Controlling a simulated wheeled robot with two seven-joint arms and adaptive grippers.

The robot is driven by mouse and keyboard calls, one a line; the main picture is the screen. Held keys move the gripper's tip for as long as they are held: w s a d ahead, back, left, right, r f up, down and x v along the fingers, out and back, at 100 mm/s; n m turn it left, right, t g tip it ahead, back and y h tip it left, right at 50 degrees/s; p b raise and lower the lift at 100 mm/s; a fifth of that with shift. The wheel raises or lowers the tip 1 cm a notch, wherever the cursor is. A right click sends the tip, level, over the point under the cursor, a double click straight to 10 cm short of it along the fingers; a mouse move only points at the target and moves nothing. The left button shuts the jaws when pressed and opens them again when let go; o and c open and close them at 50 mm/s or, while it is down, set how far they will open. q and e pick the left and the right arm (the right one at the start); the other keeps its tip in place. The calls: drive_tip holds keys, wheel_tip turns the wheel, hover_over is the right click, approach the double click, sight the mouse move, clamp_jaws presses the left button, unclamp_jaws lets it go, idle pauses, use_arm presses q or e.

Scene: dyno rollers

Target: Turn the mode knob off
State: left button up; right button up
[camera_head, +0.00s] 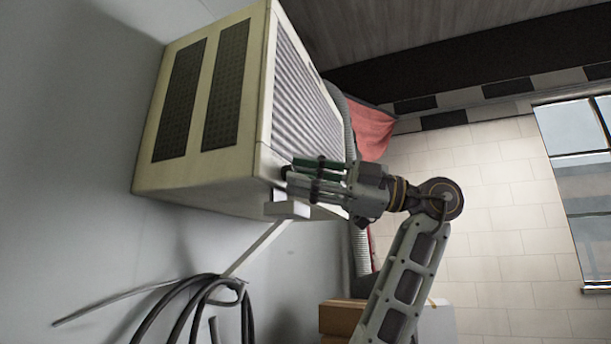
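A cream air-conditioner unit (257,130) with dark side vents and a ribbed front grille hangs on the wall, tilted in the picture. A small dark round part (285,173), perhaps the mode knob, shows at the low front corner of the unit. The knob's setting cannot be read, and the gripper hides part of the unit's lower front. My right gripper is not in view.
A pale bracket (288,210) juts out under the unit. Dark cables (205,289) hang on the wall below. A ribbed hose (361,251) and red cloth (371,131) are behind my arm, with cardboard boxes (340,318) low down and a window (578,170) at right.

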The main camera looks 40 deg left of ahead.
use_arm(q)
drive_tip(key=v, duration=1.2)
idle(0.6)
idle(0.6)
